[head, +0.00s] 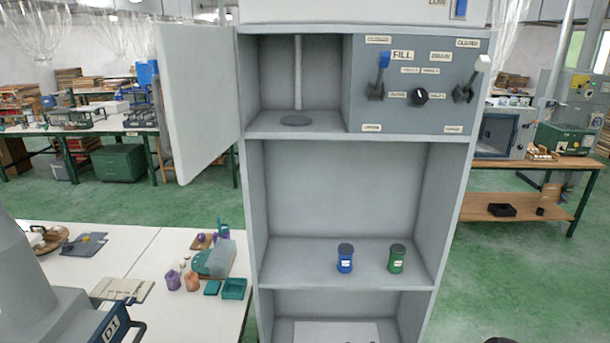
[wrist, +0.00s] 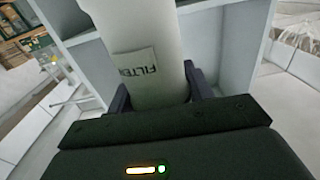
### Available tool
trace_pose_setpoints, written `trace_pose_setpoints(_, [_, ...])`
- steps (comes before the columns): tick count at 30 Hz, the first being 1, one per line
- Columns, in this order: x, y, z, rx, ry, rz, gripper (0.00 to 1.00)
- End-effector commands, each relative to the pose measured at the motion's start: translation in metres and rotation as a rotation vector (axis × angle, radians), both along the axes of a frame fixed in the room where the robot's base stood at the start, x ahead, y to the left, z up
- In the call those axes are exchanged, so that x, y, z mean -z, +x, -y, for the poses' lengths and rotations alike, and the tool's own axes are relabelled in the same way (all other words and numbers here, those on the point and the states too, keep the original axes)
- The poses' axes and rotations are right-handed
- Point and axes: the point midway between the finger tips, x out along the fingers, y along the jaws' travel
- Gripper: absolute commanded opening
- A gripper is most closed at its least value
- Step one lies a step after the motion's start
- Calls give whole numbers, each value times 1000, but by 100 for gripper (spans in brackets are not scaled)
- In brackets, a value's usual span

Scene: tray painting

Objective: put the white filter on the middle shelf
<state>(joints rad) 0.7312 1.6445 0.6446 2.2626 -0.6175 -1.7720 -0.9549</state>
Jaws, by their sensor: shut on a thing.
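My gripper (wrist: 160,92) shows in the wrist view, its dark fingers shut on the white filter (wrist: 139,40). The filter is a white cylinder with a label reading "FILTER", and its far end runs out of the picture. Grey cabinet panels show behind it. Neither the filter nor my gripper can be made out in the head view. The middle shelf (head: 300,265) of the grey cabinet is in the head view. A blue jar (head: 345,260) and a green jar (head: 397,260) with dark lids stand upright on it, apart, right of its middle.
The cabinet's white door (head: 195,100) stands open at the upper left. A control panel (head: 410,110) with two levers and a knob is at the upper right. A white table (head: 130,245) with small items stands left. The left part of the middle shelf is clear.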

Motion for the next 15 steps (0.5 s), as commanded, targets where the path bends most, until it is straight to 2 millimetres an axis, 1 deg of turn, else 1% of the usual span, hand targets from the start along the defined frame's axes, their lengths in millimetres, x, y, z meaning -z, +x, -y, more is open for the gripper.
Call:
trace_pose_setpoints(2, [2,-1,0,0,1,0,26])
trace_pose_setpoints(5, [12,-7,1,1,2,-5,26])
trace_pose_setpoints(12, [45,-34,1,3,3,-5,26])
trace_pose_setpoints(15, [53,-42,0,2,2,-2,26])
